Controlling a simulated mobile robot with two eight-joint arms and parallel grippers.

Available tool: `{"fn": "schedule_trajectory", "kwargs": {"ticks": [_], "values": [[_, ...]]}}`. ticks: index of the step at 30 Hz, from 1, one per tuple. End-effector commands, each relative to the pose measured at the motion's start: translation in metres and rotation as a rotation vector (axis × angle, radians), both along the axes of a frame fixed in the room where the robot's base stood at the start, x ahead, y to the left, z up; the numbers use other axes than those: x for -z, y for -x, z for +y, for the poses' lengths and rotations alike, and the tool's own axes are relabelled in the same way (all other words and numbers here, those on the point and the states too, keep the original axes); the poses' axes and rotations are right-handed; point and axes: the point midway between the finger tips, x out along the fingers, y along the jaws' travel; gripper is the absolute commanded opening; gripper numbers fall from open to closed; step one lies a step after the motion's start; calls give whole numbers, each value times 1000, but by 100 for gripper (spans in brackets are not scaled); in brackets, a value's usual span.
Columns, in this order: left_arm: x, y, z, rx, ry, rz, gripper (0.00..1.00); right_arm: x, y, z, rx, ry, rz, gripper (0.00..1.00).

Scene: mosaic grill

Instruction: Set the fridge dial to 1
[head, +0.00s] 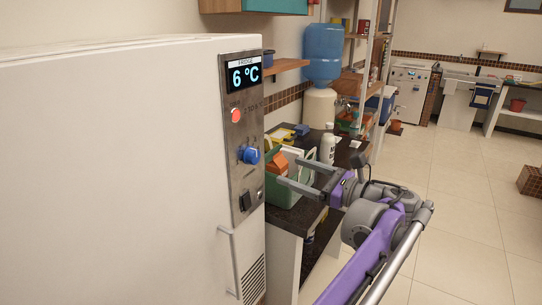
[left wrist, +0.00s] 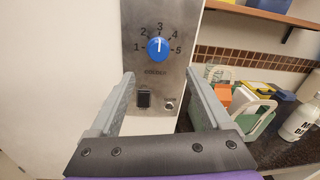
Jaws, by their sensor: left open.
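The blue fridge dial (head: 249,155) is on the metal control panel (head: 241,127) at the fridge's right edge. In the left wrist view the dial (left wrist: 157,48) has numbers 1 to 5 around it, and its white mark points up, toward 3. My left gripper (head: 289,172) is open and empty, a short way from the panel, to the right of the dial and slightly lower. In the left wrist view its fingertips (left wrist: 160,75) stand apart on either side, below the dial. My right gripper is not in view.
The fridge (head: 110,170) display (head: 244,74) reads 6 °C. A red button (head: 236,115) is above the dial and a black switch (head: 244,201) below it. A green crate (head: 283,191) with cartons and a white bottle (head: 327,148) stand on the dark counter beside the fridge.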

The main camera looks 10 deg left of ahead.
Motion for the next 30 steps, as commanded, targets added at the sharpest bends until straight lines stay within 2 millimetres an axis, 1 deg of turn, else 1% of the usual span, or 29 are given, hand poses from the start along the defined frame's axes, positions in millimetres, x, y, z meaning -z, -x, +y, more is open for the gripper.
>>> {"fn": "schedule_trajectory", "kwargs": {"ticks": [2,5,12,15,18,24,30], "values": [[-1,-3,5,-3,-6,0,82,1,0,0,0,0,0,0],[-1,-8,19,-4,-5,0,82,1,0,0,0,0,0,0],[0,-27,63,-6,-4,1,82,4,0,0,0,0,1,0],[0,-34,77,-5,-3,0,82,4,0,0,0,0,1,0],[0,-39,88,-4,-3,0,82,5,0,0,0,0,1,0],[0,-44,97,0,-2,-1,82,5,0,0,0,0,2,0],[0,-44,98,0,-2,-1,82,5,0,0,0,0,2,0]]}}
